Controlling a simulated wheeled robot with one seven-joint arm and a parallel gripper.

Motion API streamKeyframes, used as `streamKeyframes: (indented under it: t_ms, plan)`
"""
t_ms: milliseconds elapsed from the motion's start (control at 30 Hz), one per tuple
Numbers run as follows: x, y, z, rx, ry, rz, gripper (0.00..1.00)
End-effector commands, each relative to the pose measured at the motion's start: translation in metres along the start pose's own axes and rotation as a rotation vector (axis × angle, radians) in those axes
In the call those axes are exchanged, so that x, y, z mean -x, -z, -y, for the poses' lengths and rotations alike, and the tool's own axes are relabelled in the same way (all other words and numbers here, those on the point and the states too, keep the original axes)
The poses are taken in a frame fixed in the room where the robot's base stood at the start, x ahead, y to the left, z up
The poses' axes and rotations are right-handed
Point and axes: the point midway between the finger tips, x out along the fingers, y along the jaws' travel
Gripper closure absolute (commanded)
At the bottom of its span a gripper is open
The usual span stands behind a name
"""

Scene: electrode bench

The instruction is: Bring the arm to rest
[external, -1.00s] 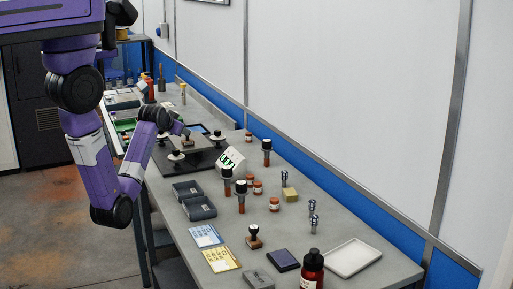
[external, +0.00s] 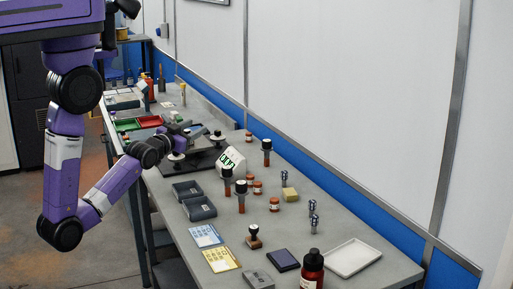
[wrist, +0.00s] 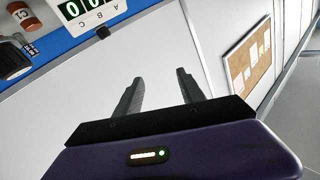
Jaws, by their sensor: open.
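My purple arm is bent over the left edge of the grey bench (external: 345,222). My gripper (external: 192,131) is small in the external view, above the dark plate (external: 190,166) on the bench. In the wrist view my gripper (wrist: 160,77) has its two dark fingers apart, with nothing between them. The fingers point toward a plain white wall (wrist: 150,55).
A white counter box (external: 231,160) stands beside the dark plate and shows in the wrist view (wrist: 86,12). Grey trays (external: 199,208), black-topped electrodes (external: 266,150), orange jars (external: 274,204) and a brown bottle (external: 312,268) stand nearer. Floor left of the bench is clear.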

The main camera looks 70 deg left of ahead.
Motion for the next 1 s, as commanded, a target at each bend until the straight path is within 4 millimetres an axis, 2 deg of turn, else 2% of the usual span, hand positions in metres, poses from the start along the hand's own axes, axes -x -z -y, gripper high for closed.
streamKeyframes:
  t_ms: [33, 200, 400, 500, 700, 833, 1000]
  plan:
    - [0.020, -0.004, -0.017, 0.007, -0.043, -0.009, 0.54]
    - [0.084, -0.006, -0.063, 0.056, -0.174, -0.053, 0.54]
    - [0.164, -0.007, -0.100, 0.122, -0.319, -0.051, 0.54]
    - [0.204, -0.009, -0.111, 0.153, -0.386, -0.028, 0.54]
    - [0.278, -0.016, -0.122, 0.190, -0.505, 0.070, 0.54]
    - [0.315, -0.029, -0.123, 0.184, -0.562, 0.161, 0.54]
    - [0.340, -0.041, -0.121, 0.168, -0.602, 0.227, 0.54]
